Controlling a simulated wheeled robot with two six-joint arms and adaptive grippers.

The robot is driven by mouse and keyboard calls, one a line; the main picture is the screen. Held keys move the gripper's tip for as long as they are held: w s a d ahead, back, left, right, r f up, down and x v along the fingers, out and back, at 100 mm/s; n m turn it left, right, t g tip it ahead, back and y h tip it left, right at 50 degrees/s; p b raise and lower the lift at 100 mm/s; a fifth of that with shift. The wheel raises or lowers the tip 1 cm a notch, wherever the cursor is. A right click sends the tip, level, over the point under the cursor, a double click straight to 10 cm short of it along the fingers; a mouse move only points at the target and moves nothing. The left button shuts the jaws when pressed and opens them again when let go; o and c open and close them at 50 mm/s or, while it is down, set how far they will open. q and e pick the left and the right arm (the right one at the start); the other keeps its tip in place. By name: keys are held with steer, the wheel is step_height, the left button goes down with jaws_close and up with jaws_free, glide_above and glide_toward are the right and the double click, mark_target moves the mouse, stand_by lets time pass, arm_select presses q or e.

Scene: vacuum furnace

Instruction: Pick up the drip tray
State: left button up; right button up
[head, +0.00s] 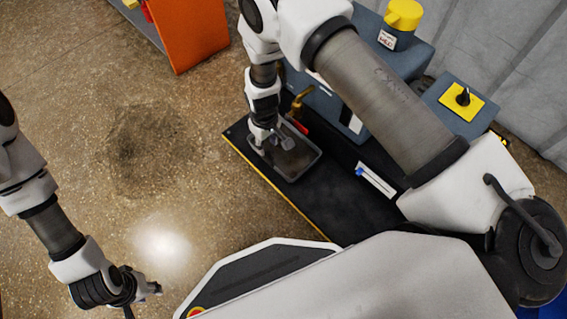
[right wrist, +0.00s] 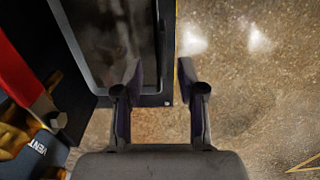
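The drip tray (head: 296,163) is a shallow dark rectangular pan with a lighter rim. It sits on the black base plate (head: 345,200) below the brass valve in the head view. In the right wrist view the tray (right wrist: 100,45) fills the upper left. My right gripper (head: 270,140) is over the tray's left side. In the right wrist view its fingers (right wrist: 160,88) are apart, one over the tray's inside and one past its edge. Whether they touch the rim cannot be told. My left gripper (head: 145,290) is far away at the lower left, over the floor; its fingers are unclear.
A brass valve (head: 299,99) with a red handle stands close beside the tray. Grey equipment with a yellow-capped bottle (head: 398,28) and a yellow-plated switch (head: 463,97) stands behind. An orange panel (head: 190,35) is at the top. The speckled floor (head: 160,200) is clear at left.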

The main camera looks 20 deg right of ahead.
mark_target(266, 156)
steer(key=shift+w+a+f, duration=0.15)
steer(key=shift+a+f, duration=0.05)
steer(key=shift+f, duration=0.55)
steer(key=f+b, duration=0.2)
steer(key=f, duration=0.1)
steer(key=f+b, duration=0.3)
steer(key=shift+w+a+f+b, duration=0.1)
steer(key=shift+w+f+b, duration=0.1)
steer(key=shift+f+b, duration=0.15)
steer(key=shift+r, duration=0.2)
arm_select(q)
step_height(266, 156, down, 6)
steer(key=shift+w, duration=0.15)
arm_select(e)
jaws_close()
